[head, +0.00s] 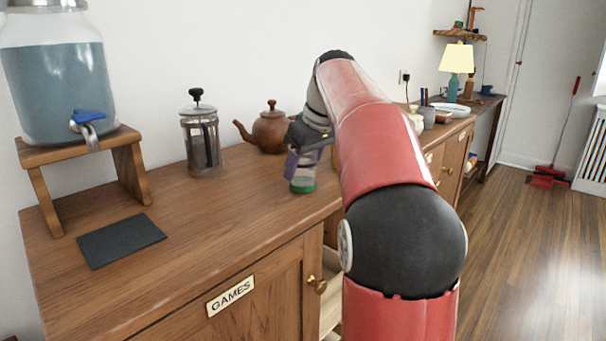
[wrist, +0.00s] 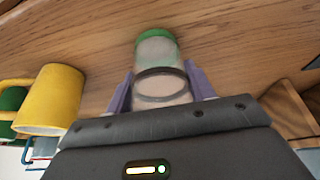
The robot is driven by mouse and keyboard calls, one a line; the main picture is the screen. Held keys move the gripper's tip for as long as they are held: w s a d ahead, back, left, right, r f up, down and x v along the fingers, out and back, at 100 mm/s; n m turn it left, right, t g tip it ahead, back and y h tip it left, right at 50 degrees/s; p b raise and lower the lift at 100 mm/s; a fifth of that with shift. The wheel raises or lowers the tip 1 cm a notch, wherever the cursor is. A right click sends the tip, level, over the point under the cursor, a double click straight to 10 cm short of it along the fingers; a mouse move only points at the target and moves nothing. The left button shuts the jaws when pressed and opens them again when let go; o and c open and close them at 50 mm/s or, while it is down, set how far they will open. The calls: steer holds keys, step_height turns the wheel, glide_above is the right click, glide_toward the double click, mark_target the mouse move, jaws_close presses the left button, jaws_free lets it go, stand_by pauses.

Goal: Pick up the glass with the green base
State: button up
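The glass with the green base (head: 302,184) is at the front of the wooden counter, below my gripper (head: 304,160), with its green base down. I cannot tell whether it rests on the counter or is just above it. In the wrist view the clear glass (wrist: 157,52) lies between the two purple fingers of my gripper (wrist: 158,78), its dark-ringed rim nearest me. The fingers are close against both sides of the glass. No clear gap shows, and I cannot tell whether they grip it.
A brown teapot (head: 270,130) and a French press (head: 201,138) stand behind and left. A water dispenser (head: 55,80) sits on a wooden stand, with a dark mat (head: 121,240) in front. A yellow mug (wrist: 50,98) and a green mug (wrist: 12,108) show in the wrist view.

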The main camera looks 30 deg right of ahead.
steer(key=c, duration=0.4)
steer(key=shift+r, duration=0.2)
